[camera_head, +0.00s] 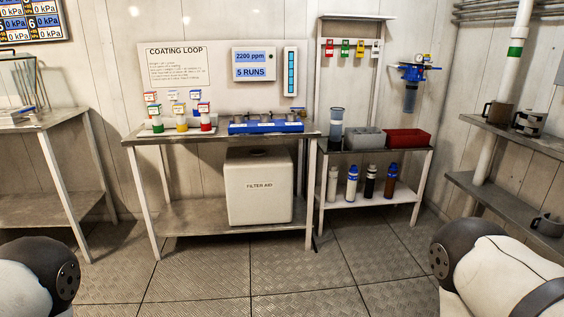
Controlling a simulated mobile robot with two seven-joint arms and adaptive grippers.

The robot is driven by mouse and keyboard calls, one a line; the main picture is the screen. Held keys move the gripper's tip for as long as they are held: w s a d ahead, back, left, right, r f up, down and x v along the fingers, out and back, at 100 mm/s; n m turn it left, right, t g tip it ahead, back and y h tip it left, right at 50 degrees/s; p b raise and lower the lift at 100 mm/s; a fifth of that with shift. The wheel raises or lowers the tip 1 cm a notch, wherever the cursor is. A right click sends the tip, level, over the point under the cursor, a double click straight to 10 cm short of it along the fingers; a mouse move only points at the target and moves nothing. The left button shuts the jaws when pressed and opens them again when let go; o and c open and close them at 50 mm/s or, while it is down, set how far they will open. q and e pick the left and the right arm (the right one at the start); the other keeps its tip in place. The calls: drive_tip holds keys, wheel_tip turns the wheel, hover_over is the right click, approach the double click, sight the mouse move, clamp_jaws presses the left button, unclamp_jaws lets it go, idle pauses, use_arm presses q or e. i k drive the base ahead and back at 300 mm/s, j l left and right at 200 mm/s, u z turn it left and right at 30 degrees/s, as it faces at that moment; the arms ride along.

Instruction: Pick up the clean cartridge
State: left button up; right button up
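Several upright cartridge-like cylinders stand on the lower shelf of the right-hand stand: a white one (333,186), a white one with a blue top (352,182), a dark one (370,182) and a brown one with a blue top (390,181). A blue-grey clear cylinder (336,128) stands on the stand's top, left of a grey bin (363,138) and a red bin (406,138). I cannot read a label marking the clean cartridge; the white one looks cleanest. Parts of my arms show at both bottom corners, far from the stand. Neither gripper is in view.
The left bench (220,137) holds bottles with coloured caps, a blue rack (266,126) and, below, a white FILTER AID box (259,187). A blue filter housing (411,80) hangs on the wall. The floor ahead is clear.

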sight(351, 192)
drive_tip(key=i+j+z, duration=0.1)
drive_tip(key=i+z, duration=0.2)
drive_tip(key=i, duration=0.25)
drive_tip(key=i+j+z, duration=0.3)
drive_tip(key=i, duration=0.25)
drive_tip(key=i+j+z, duration=0.35)
drive_tip(key=i, duration=0.15)
drive_tip(key=i+l+z, duration=0.15)
drive_tip(key=i+z, duration=0.15)
drive_tip(key=i, duration=0.75)
drive_tip(key=i+j+z, duration=0.1)
drive_tip(key=i+z, duration=0.25)
drive_tip(key=i, duration=0.7)
